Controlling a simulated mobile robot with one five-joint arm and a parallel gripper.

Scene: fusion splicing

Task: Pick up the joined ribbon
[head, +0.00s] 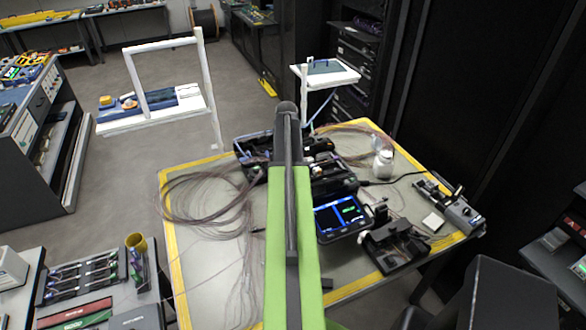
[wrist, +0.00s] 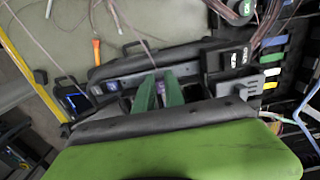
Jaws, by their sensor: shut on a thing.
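My gripper (wrist: 159,90) shows in the wrist view as two green fingers with a small gap. They are closed on a thin purplish ribbon (wrist: 160,86), most likely the joined ribbon. A thin strand (wrist: 128,28) runs from the upper edge of the wrist view down toward the fingertips. The fingers are over or close against a long black device (wrist: 130,68); I cannot tell whether they touch it. In the head view my green arm covers the gripper and the held ribbon. The black splicing equipment (head: 333,181) stands beside the arm on the table.
The yellow-edged table (head: 200,290) carries loose fibre bundles (head: 195,200) at left, a screen unit (head: 341,217), a black fixture (head: 395,245), a white bottle (head: 383,163) and a tool (head: 462,214) at right. Dark cabinets stand at the right. The table's front left is mostly clear.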

